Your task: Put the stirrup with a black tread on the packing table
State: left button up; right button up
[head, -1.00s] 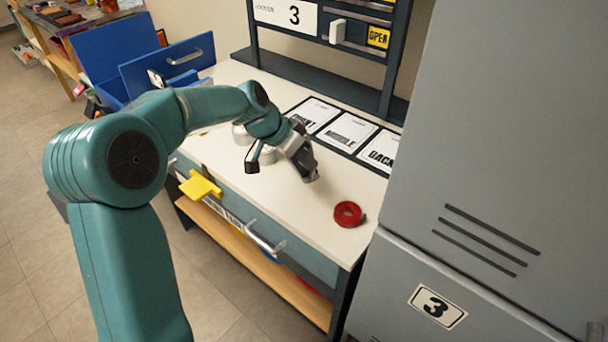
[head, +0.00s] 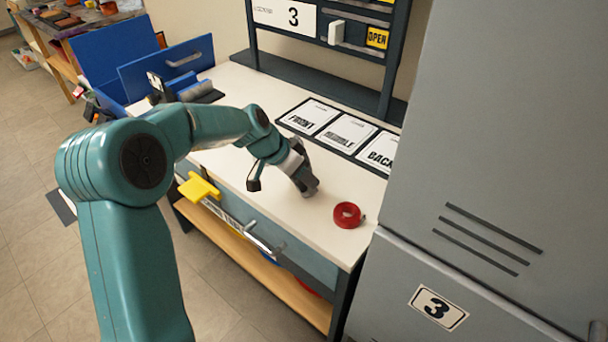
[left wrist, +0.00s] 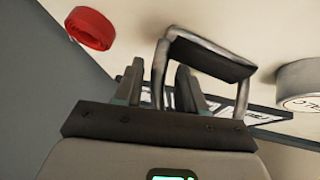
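The stirrup, a grey metal frame with a black tread (left wrist: 210,60), shows large in the left wrist view. One side bar of it runs up between my left fingers and the other is to their right. The rest of it is hidden by my gripper. My left gripper (left wrist: 160,85) has its fingers apart, with gaps showing on both sides of the bar. In the head view my left gripper (head: 306,185) is low over the white top of the packing table (head: 335,270). The stirrup is hard to tell from the gripper there. My right gripper is out of view.
A red tape roll (head: 348,215) lies near the table's front right. Cards marked front, middle and back (head: 342,134) lie along the rear. A round white tin (left wrist: 303,85) is right in the left wrist view. A grey locker (head: 490,150) closes off the right.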

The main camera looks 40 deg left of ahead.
pick_arm(q)
jog(key=shift+r, duration=0.15)
jog(key=shift+s+a+r, duration=0.1)
jog(key=shift+a+r, duration=0.05)
jog(key=shift+r, duration=0.1)
jog(key=v, duration=1.1)
jog(key=shift+r+p, duration=0.15)
jog(key=shift+p, duration=0.2)
jog(key=shift+s, duration=0.1)
